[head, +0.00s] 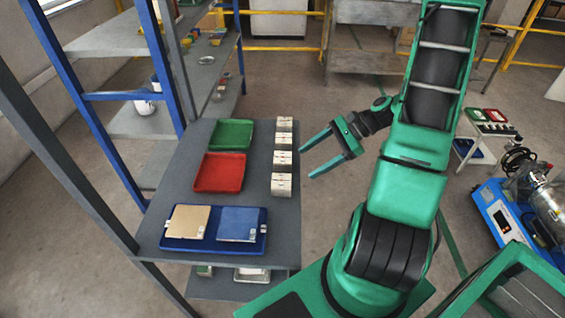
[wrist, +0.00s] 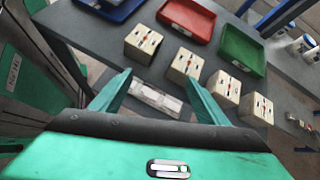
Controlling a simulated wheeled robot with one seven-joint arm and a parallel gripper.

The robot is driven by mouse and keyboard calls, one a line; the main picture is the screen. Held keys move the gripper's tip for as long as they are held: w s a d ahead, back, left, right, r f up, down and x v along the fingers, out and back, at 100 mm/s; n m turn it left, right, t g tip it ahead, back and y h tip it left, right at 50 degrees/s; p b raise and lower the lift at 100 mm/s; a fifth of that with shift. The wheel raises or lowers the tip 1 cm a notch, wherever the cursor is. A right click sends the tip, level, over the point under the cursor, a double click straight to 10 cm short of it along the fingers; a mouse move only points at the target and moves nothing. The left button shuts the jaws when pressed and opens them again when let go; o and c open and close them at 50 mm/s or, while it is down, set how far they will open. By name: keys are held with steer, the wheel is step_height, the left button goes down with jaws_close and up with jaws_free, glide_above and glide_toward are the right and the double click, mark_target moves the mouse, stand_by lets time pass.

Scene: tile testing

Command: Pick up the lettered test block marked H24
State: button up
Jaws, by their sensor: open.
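Several pale cube blocks stand in a row along the right edge of the grey table; their lettering is too small to read, so I cannot tell which is H24. In the head view they run from the nearest block (head: 281,185) to the farthest block (head: 284,123). The wrist view shows the same row from one end block (wrist: 142,44) to the other end block (wrist: 257,109), with dark marks on top. My gripper (head: 307,163) is open and empty, just right of the row. In the wrist view my gripper (wrist: 158,80) has its fingers apart, pointing toward the blocks.
On the table (head: 178,180) are a green tray (head: 231,134), a red tray (head: 220,173) and a blue tray (head: 186,245) holding a tan tile and a blue tile. Blue shelving posts (head: 170,60) stand at the left. A blue machine (head: 498,215) stands at the right.

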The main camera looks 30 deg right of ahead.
mark_target(283, 161)
steer(key=w+f+m+t, duration=0.1)
steer(key=w+a+f+m+t+y, duration=0.1)
steer(key=w+m, duration=0.1)
steer(key=w+a+f+m+t, duration=0.1)
steer(key=w+f, duration=0.1)
steer(key=shift+m+t+y, duration=0.3)
steer(key=shift+y, duration=0.1)
steer(key=w+a, duration=0.2)
steer(key=a, duration=0.1)
steer(key=shift+w+a+f, duration=0.1)
steer(key=shift+w+f, duration=0.05)
steer(key=shift+f, duration=0.05)
steer(key=shift+w+a+f, duration=0.3)
steer(key=shift+w+a, duration=0.1)
steer(key=shift+a, duration=0.1)
steer(key=c, duration=1.4)
